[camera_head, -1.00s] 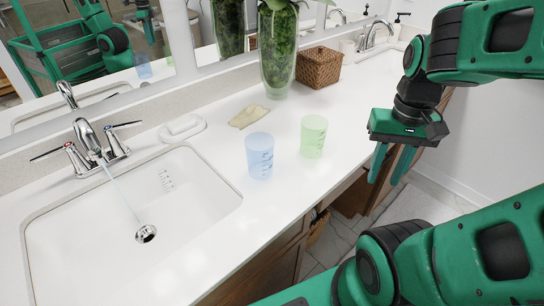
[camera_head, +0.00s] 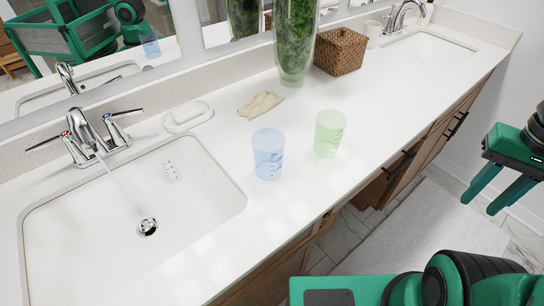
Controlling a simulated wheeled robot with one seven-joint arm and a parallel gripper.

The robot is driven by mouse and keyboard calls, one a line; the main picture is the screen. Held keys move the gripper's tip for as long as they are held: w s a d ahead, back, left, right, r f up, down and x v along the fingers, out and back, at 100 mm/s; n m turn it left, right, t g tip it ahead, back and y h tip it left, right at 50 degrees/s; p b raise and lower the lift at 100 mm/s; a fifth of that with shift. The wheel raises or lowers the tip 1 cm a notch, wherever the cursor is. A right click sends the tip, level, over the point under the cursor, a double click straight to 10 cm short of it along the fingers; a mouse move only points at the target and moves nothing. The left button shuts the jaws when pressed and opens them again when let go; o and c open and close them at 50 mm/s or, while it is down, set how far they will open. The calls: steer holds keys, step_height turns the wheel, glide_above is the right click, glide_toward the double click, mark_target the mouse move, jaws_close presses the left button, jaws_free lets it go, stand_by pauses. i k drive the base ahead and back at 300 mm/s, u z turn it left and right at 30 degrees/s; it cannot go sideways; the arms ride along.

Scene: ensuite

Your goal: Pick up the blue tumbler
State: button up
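The blue tumbler (camera_head: 268,154) is translucent and stands upright on the white counter, just right of the near sink. A green tumbler (camera_head: 330,133) stands upright a little to its right, apart from it. My gripper (camera_head: 489,203) is at the right edge of the view, off the counter and above the floor. Its two green fingers point down and are apart, with nothing between them. It is far to the right of the blue tumbler.
The near sink (camera_head: 90,240) with its running faucet (camera_head: 88,135) lies left. A soap dish (camera_head: 187,116), a crumpled cloth (camera_head: 260,104), a plant vase (camera_head: 296,50) and a wicker basket (camera_head: 340,51) stand behind the tumblers. The counter right of the green tumbler is clear.

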mark_target(267, 144)
steer(key=u, duration=0.05)
steer(key=k, duration=1.1)
steer(key=z, duration=0.3)
steer(key=i, duration=0.5)
steer(key=z, duration=0.1)
